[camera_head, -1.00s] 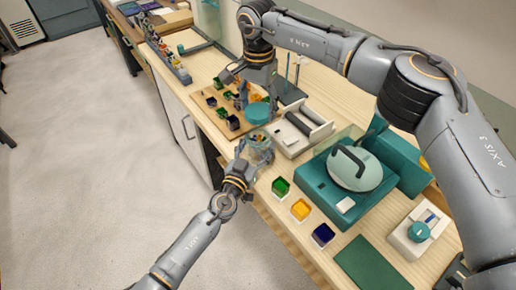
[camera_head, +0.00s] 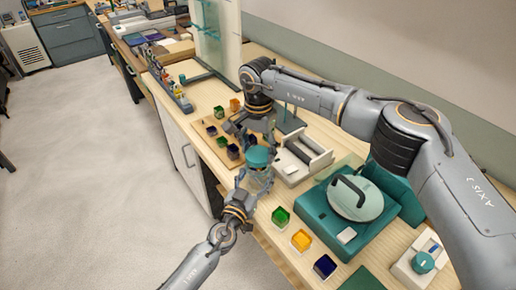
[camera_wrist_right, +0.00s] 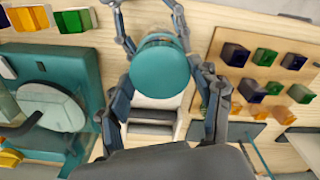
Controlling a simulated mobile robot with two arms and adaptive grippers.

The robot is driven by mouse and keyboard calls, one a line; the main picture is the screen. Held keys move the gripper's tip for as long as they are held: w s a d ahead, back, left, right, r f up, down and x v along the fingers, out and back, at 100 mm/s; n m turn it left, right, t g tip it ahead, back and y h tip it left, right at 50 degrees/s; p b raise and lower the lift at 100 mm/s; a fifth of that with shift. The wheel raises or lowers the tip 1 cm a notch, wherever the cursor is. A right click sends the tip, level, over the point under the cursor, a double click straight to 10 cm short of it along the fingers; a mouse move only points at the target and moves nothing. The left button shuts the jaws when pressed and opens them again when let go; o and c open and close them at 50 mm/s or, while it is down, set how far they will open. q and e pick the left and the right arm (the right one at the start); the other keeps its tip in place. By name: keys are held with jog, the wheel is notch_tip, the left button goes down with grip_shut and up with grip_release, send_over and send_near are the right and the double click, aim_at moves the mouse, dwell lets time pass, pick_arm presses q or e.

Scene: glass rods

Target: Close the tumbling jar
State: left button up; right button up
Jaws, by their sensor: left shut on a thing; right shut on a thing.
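The clear glass jar (camera_head: 258,181) stands upright near the front edge of the bench in the head view. My left gripper (camera_head: 255,187) is shut on it from the front. The round teal lid (camera_head: 259,156) is right at the jar's mouth, roughly level. My right gripper (camera_head: 257,146) is shut on the lid from above. In the right wrist view the lid (camera_wrist_right: 160,68) lies between my right gripper's fingers (camera_wrist_right: 163,88) and hides the jar. I cannot tell whether the lid is seated or just above the rim.
A teal machine with a round, handled cover (camera_head: 362,198) stands to the right. Green (camera_head: 281,216), yellow (camera_head: 301,240) and blue (camera_head: 324,266) cubes line the front edge. A white tray-like fixture (camera_head: 305,160) is just behind the jar. A wooden board (camera_head: 211,142) with coloured cubes lies left.

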jog(key=shift+f, duration=0.15)
jog(key=shift+f, duration=0.75)
jog(key=shift+f, duration=0.5)
